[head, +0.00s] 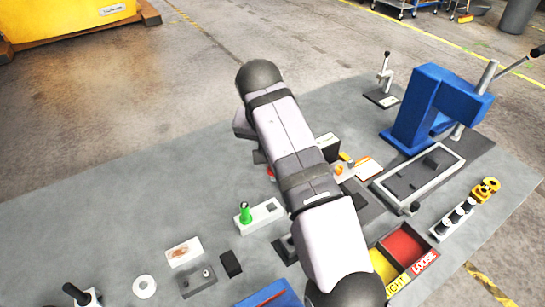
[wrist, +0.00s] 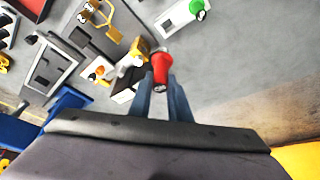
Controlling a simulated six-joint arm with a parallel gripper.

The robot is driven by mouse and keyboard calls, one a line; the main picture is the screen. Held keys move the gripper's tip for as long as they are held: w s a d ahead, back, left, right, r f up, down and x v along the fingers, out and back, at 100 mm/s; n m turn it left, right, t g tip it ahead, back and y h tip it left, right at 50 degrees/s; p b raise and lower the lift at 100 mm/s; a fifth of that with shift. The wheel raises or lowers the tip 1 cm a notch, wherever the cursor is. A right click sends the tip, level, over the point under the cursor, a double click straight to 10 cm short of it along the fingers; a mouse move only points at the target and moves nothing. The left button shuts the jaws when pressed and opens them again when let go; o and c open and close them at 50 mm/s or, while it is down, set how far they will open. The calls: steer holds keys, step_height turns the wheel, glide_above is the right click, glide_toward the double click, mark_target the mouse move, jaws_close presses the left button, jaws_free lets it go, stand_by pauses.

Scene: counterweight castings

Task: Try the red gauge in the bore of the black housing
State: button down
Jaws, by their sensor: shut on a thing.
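The red gauge (wrist: 160,66) is between the two blue-grey fingers of my gripper (wrist: 162,85), which is shut on it. It points away from the wrist, and only its upper part shows clearly. A bit of red (head: 270,172) at my arm's left edge may be the same gauge. A black block with a pale face (wrist: 126,82) lies just left of the fingers in the wrist view. It may be the black housing, but no bore can be made out. In the head view my arm hides most of the gripper and this area.
A green gauge (head: 245,212) stands in a white block (head: 262,217). A red-and-yellow tray marked LOOSE (head: 425,262) is at the front right. A blue press (head: 425,108) stands at the back right. The mat's far left is clear.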

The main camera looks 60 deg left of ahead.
steer(key=shift+d+r, duration=0.4)
steer(key=shift+d, duration=0.2)
steer(key=shift+d+b, duration=0.1)
steer(key=shift+b, duration=0.25)
steer(key=s+d+f+b, duration=0.1)
steer(key=d+f+b, duration=0.2)
steer(key=d+f, duration=0.3)
steer(key=d, duration=0.4)
steer(key=shift+s+f, duration=0.3)
steer(key=shift+f, duration=0.05)
stand_by(0.5)
steer(key=shift+f+b, duration=1.75)
steer(key=shift+f, duration=0.65)
steer(key=shift+p, duration=0.55)
stand_by(1.4)
